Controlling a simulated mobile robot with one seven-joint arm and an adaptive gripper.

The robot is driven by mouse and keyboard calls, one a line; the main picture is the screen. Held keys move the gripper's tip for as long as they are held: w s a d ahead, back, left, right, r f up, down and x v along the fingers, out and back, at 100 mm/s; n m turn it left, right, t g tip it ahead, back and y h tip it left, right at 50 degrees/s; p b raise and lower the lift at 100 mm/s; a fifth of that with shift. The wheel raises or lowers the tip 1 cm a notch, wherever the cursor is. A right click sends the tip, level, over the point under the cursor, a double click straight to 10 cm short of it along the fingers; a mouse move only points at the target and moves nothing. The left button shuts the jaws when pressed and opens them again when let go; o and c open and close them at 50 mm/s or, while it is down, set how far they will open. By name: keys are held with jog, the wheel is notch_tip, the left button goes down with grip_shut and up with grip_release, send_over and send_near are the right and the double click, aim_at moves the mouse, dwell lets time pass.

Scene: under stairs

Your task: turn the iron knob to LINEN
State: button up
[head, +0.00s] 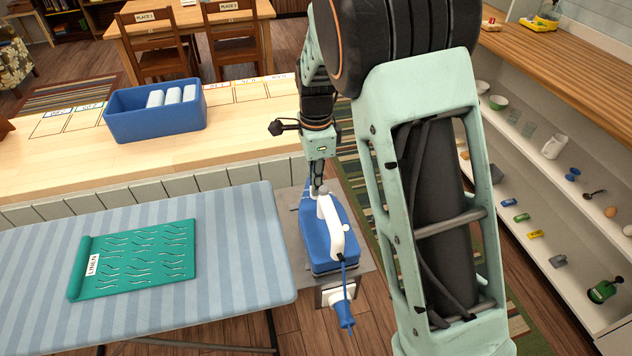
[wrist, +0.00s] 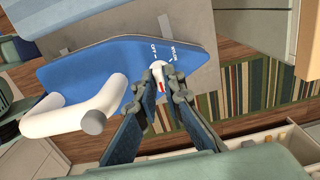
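The blue iron (head: 318,238) with a white handle (head: 331,222) rests on a grey plate at the right end of the striped ironing board (head: 225,210). In the wrist view, the white knob (wrist: 157,70) with a red pointer mark sits on the iron's blue body (wrist: 95,68). White lettering and tick marks stand beyond the knob; one word looks like OFF, the other is too small to read surely. My gripper (wrist: 164,84) has its fingertips on either side of the knob. I cannot tell whether both fingers touch it. In the head view, the knob is hidden.
A teal cloth (head: 140,258) labelled LINEN lies on the ironing board. A blue bin (head: 155,122) with white rolls stands on the wooden counter behind. Shelves (head: 560,190) with small items line the right side. The iron's blue cord (head: 344,280) hangs at its near end.

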jog(key=o, duration=0.4)
notch_tip(320, 180, up, 12)
jog(key=shift+r, duration=0.1)
dwell(0.4)
